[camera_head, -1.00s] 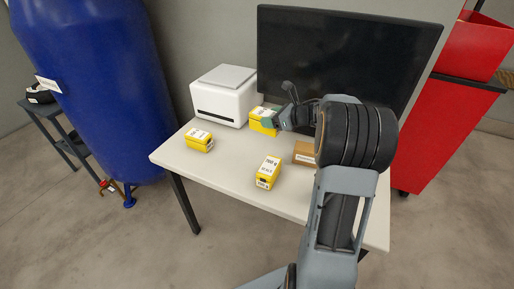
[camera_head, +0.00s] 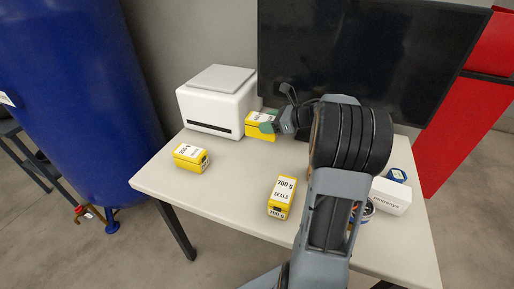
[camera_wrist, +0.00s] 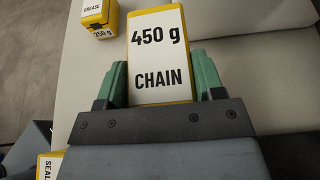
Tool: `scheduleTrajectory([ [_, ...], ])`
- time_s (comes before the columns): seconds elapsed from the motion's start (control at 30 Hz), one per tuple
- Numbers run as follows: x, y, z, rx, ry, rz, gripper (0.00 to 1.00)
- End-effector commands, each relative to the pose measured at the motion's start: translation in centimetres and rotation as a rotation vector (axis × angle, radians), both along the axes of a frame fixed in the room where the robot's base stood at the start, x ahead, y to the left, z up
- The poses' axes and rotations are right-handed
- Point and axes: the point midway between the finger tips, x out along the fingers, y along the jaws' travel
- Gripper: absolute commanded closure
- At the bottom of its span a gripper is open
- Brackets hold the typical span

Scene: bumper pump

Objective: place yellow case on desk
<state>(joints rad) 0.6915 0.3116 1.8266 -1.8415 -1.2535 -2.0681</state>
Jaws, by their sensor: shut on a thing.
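The yellow case with a white top label (camera_head: 261,122) is between the fingers of my gripper (camera_head: 268,126), right of the white printer on the desk (camera_head: 235,180). In the wrist view its label reads "450 g CHAIN" (camera_wrist: 157,55), and the green fingers of my gripper (camera_wrist: 160,85) are shut on its two sides. I cannot tell whether its underside touches the desk. A yellow "700 g SEALS" case (camera_head: 282,197) stands near the desk's front. Another yellow case (camera_head: 191,158) is at the left; in the wrist view it reads "GREASE" (camera_wrist: 98,18).
The white printer (camera_head: 217,101) and a dark monitor (camera_head: 365,55) stand along the back. A white box (camera_head: 390,196) and a blue item (camera_head: 397,175) are at the right, partly behind my arm. A blue tank (camera_head: 75,90) is left of the desk. The desk's middle is clear.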

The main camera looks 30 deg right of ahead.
Motion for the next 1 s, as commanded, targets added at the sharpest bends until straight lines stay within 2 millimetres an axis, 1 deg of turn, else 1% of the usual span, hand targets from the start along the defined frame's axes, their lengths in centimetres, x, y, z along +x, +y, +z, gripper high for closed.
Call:
scheduleTrajectory([
  [0.03,0.1,0.8,-1.2,0.003,0.002,0.001,0.77],
  [0.1,0.2,1.6,-2.3,0.002,0.002,0.000,0.77],
  [0.2,0.3,2.6,-3.4,0.001,0.001,0.001,0.77],
  [0.3,0.5,3.3,-4.1,0.002,0.000,0.001,0.77],
  [0.57,0.5,4.0,-4.9,0.001,-0.001,0.000,0.77],
  [0.67,0.6,4.6,-5.7,0.001,0.001,0.001,0.77],
  [0.83,0.6,4.5,-8.0,0.003,0.001,-0.001,0.77],
  [0.9,0.6,4.5,-8.5,0.001,0.000,0.000,0.77],
  [1.0,0.6,4.5,-8.5,0.000,-0.002,-0.001,0.77],
])
